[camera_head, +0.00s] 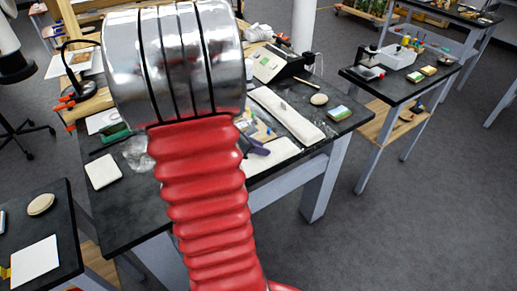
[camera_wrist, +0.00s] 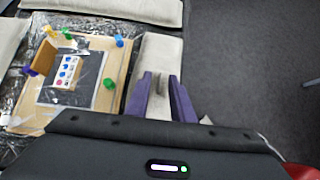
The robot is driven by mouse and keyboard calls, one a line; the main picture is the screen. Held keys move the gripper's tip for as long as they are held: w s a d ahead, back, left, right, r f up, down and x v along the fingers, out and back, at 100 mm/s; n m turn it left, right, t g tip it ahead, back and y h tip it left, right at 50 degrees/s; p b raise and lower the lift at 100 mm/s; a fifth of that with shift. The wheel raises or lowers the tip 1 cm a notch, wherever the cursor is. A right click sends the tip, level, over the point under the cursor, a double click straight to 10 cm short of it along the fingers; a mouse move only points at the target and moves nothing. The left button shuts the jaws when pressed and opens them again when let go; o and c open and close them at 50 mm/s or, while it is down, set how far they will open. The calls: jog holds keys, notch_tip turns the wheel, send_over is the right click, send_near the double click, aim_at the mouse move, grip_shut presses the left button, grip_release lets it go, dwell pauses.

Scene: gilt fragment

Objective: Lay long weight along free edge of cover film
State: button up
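My gripper (camera_wrist: 161,76) has two purple fingers, set apart. It also shows in the head view (camera_head: 256,147), partly behind my red arm. A long pale weight (camera_wrist: 159,50) lies beneath the fingers, along the right side of the board, and shows in the head view (camera_head: 276,156). A narrow raised part of it stands between the fingertips; whether they press on it I cannot tell. Left of it is a wooden board (camera_wrist: 112,88) with clear cover film (camera_wrist: 95,68) over a dark sheet and a small colour card. Coloured clips or pins sit around it. The film's free edge is unclear.
Another long pale weight (camera_head: 287,113) lies farther back on the dark table (camera_head: 130,220). A second table (camera_head: 400,85) stands to the right. Grey floor lies beyond the table edge.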

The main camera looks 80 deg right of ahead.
jog(key=shift+r, duration=0.35)
jog(key=v, duration=1.2)
jog(key=shift+f, duration=0.1)
